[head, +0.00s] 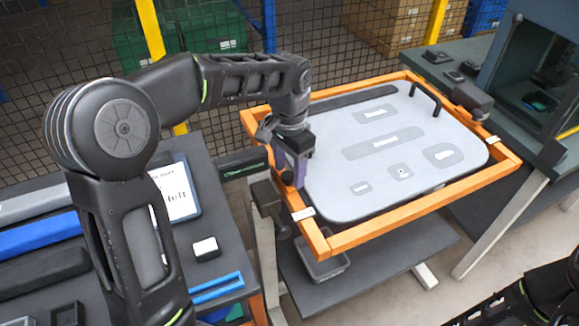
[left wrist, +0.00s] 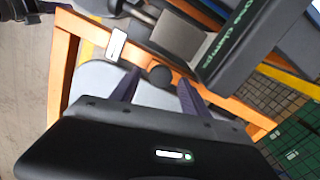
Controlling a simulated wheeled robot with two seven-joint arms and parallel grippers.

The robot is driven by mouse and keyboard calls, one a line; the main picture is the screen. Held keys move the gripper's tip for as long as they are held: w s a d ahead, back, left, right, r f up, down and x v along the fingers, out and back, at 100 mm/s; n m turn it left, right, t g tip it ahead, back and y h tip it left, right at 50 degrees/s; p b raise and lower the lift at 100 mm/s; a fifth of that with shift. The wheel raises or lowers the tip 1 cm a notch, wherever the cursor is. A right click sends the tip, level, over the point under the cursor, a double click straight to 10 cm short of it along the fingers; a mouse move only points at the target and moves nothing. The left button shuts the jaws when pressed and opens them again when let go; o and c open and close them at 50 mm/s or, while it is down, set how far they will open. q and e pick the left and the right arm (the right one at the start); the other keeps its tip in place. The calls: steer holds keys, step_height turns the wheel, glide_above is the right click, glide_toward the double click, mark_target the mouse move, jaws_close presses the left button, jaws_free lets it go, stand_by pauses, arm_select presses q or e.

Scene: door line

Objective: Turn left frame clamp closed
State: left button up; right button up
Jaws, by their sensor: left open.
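The left frame clamp (head: 266,197) is a dark block at the left edge of the orange frame (head: 420,212), beside a small white label. Its round black knob (head: 287,177) stands at the frame's inner side. In the left wrist view the clamp's grey block (left wrist: 180,40) and knob (left wrist: 160,76) show near the frame bar. My left gripper (head: 293,182) points down at the clamp with purple fingers. In the left wrist view its fingers (left wrist: 158,80) are open on either side of the knob; contact is not visible.
A grey door panel (head: 335,195) lies within the frame. A dark sign (left wrist: 245,35) stands close to the left clamp. A bench with a tablet (head: 180,200) is at left; a bin (head: 318,270) sits below the frame.

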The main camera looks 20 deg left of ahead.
arm_select(q)
jaws_close()
stand_by(0.7)
stand_by(0.8)
